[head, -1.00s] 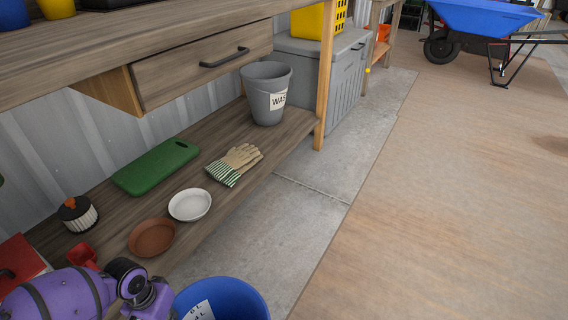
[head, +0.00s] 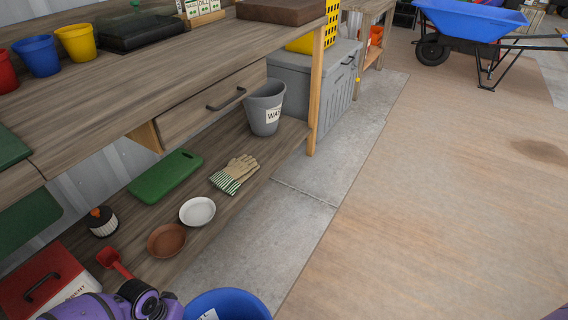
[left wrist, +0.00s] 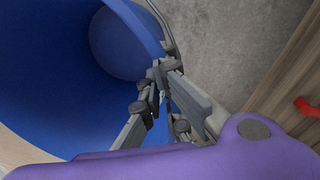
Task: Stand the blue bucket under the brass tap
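The blue bucket (head: 232,303) is at the bottom edge of the head view, beside the lower shelf, with part of a white label showing. Its lower part is cut off. In the left wrist view the bucket's blue inside (left wrist: 50,75) fills the left. My left gripper (left wrist: 158,80) is at the bucket's rim, with fingers on either side of the wall, and looks shut on it. In the head view my purple left arm is at the bottom left; its fingertips are hidden. My right gripper is not in view. I cannot make out a brass tap.
The workbench lower shelf (head: 208,235) holds a terracotta saucer (head: 167,240), white saucer (head: 197,211), gloves (head: 235,173), green pad (head: 165,177) and grey bin (head: 265,108). A grey chest (head: 345,75) and blue wheelbarrow (head: 470,20) stand beyond. The floor (head: 430,200) at right is clear.

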